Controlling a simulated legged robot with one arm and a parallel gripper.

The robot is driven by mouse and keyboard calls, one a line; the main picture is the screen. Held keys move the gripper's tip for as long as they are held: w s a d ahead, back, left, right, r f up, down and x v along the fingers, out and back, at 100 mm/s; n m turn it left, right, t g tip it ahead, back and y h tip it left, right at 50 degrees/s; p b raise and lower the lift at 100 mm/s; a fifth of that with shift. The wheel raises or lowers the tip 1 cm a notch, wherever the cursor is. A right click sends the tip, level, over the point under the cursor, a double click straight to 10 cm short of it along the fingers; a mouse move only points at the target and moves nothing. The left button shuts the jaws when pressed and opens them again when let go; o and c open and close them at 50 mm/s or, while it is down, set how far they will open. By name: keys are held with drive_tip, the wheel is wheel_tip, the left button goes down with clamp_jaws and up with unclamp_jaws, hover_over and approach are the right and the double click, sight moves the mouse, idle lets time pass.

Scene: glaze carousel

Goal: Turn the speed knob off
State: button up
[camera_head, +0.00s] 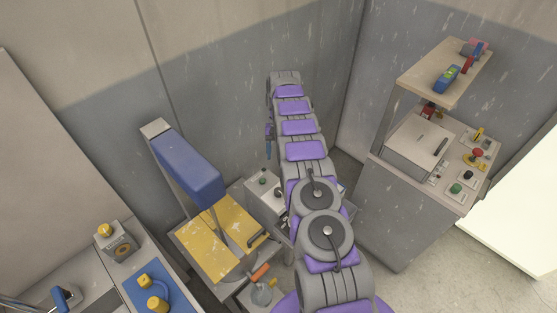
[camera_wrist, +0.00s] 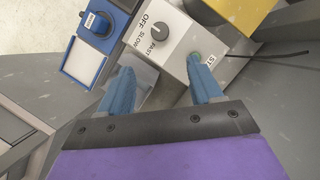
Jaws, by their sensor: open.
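The speed knob (camera_wrist: 161,33) is a round grey dial on a light grey control box (camera_wrist: 185,85), near the top middle of the wrist view. OFF, SLOW and FAST are printed beside it. I cannot tell clearly which label its pointer faces. My gripper (camera_wrist: 161,68) is open and empty, its two blue fingers wide apart, short of the knob in the picture. A green button (camera_wrist: 193,57) on the same box shows by the right fingertip. In the head view the box (camera_head: 256,191) stands beside my arm, which covers part of it.
A blue unit with a black knob (camera_wrist: 97,24) adjoins the box at left. In the head view, a yellow-topped table with a blue column (camera_head: 188,165) stands left of the box. A cabinet with a shelf (camera_head: 445,72) and several controls stands at right.

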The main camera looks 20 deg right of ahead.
drive_tip(key=shift+p+v, duration=0.3)
drive_tip(key=shift+v, duration=0.6)
